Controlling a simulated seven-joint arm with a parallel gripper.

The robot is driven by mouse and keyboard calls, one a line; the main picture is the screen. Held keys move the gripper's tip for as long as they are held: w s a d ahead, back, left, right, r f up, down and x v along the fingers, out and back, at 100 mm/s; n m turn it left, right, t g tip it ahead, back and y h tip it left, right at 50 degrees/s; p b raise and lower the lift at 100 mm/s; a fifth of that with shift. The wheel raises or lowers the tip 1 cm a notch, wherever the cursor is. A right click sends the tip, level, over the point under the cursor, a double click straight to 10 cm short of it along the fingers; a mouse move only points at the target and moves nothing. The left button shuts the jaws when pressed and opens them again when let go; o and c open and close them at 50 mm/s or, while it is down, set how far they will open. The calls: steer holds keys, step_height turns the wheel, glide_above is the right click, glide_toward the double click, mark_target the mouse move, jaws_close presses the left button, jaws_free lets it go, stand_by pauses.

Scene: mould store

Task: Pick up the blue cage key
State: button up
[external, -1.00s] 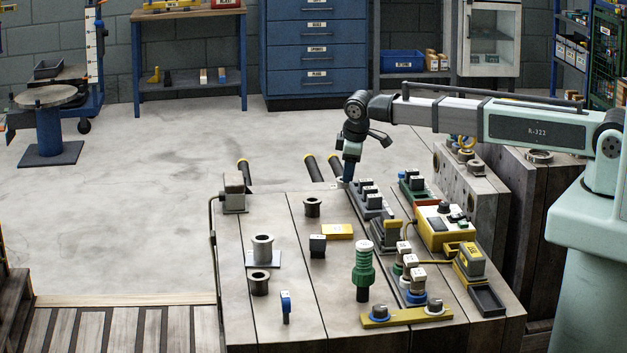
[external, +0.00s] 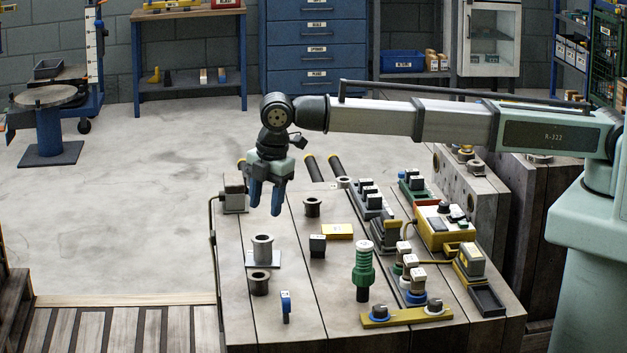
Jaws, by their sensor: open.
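The blue cage key (external: 286,304) stands upright near the front left of the wooden-topped bench (external: 330,278). It has a blue head with a small white mark and a dark lower end. My gripper (external: 264,210) points down over the back left of the bench, above and behind the key and well apart from it. Its blue fingers are open and I see nothing between them.
A grey flanged sleeve (external: 262,250) and a dark bushing (external: 259,283) stand behind the key. A black block (external: 318,246), a yellow block (external: 338,232) and a green-handled tool (external: 364,268) are to the right.

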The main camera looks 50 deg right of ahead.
steer(key=s+a+r+n, duration=0.2)
steer(key=s+a+n, duration=0.2)
steer(key=s+a, duration=0.6)
steer(key=n+g, duration=0.2)
steer(key=n, duration=0.2)
glide_toward(285, 294)
steer(key=f, duration=0.7)
steer(key=shift+s+a, duration=0.2)
steer(key=shift+a, duration=0.1)
steer(key=shift+d+f, duration=0.2)
steer(key=shift+f, duration=2.4)
jaws_close()
